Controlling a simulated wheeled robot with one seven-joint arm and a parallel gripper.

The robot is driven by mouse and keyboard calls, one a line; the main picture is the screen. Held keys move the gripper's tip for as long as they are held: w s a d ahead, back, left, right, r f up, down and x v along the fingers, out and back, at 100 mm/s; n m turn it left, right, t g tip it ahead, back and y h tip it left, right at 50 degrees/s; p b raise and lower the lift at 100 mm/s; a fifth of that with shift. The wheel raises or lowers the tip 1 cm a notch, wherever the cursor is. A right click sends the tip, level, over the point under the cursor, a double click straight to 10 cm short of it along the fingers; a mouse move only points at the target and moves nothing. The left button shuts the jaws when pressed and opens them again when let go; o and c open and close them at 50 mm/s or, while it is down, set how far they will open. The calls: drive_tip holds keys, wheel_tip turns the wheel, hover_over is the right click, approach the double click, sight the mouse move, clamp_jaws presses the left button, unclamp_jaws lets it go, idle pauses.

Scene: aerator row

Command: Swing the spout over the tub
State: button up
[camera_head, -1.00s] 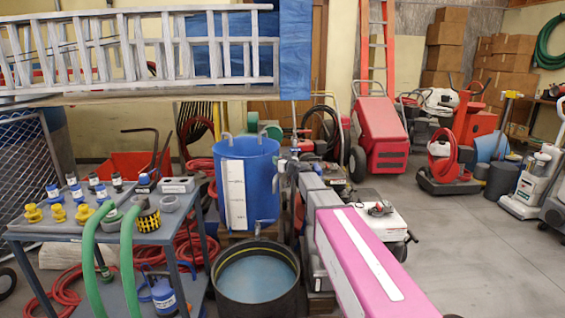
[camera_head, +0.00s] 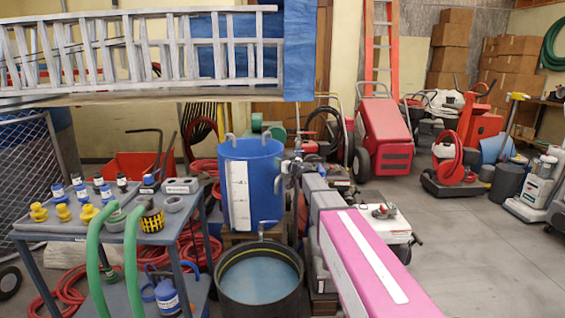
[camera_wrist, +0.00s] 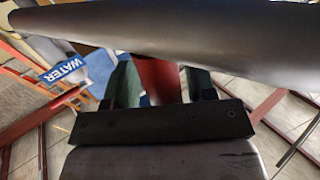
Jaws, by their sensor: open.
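A blue barrel (camera_head: 266,180) with a pale strip on its front stands in the middle of the head view. A thin grey spout (camera_head: 262,230) shows low at its front, at the back rim of the tub. The round black tub (camera_head: 228,296) stands in front and holds bluish water. My gripper (camera_head: 287,170) is small at the barrel's right side, partly hidden by my arm. In the wrist view my gripper (camera_wrist: 160,85) is open, with a red surface showing between its fingers. I cannot tell whether it touches anything. A large grey rounded shape (camera_wrist: 180,35) crosses close above the fingers.
A cart (camera_head: 120,234) with bottles, fittings and green hoses stands at the left. A white ladder (camera_head: 140,45) hangs above. A red machine (camera_head: 383,135) stands behind at the right. A blue WATER label (camera_wrist: 65,70) shows in the wrist view. Floor is open at the right.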

drive_tip(key=v, duration=1)
drive_tip(key=shift+s+d, duration=0.2)
drive_tip(key=shift+s, duration=0.05)
